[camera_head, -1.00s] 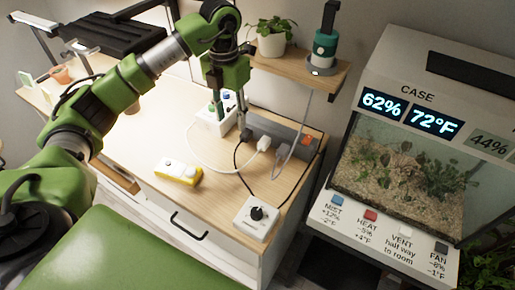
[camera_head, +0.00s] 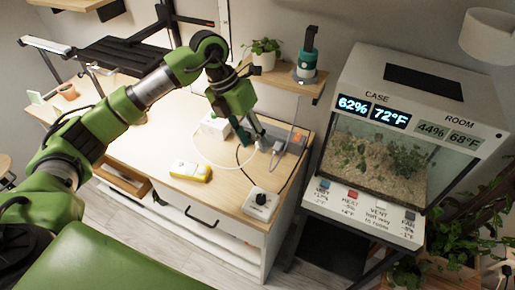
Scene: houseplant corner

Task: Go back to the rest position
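My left arm (camera_head: 150,88) reaches in from the left over the wooden cabinet top (camera_head: 150,140). Its gripper (camera_head: 251,138) points down near the cabinet's back right, in front of the grey power strip (camera_head: 292,140). The two fingers stand apart and I see nothing held between them. A white plug with a cable (camera_head: 277,148) is close to the right finger; whether they touch I cannot tell. A white box (camera_head: 213,126) stands left of the gripper. My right gripper is not in view.
A yellow and white device (camera_head: 190,171) and a white box with a black knob (camera_head: 261,203) are on the cabinet top. A shelf (camera_head: 285,79) holds a potted plant (camera_head: 265,52) and a teal device (camera_head: 308,55). A glass case (camera_head: 385,150) stands at the right.

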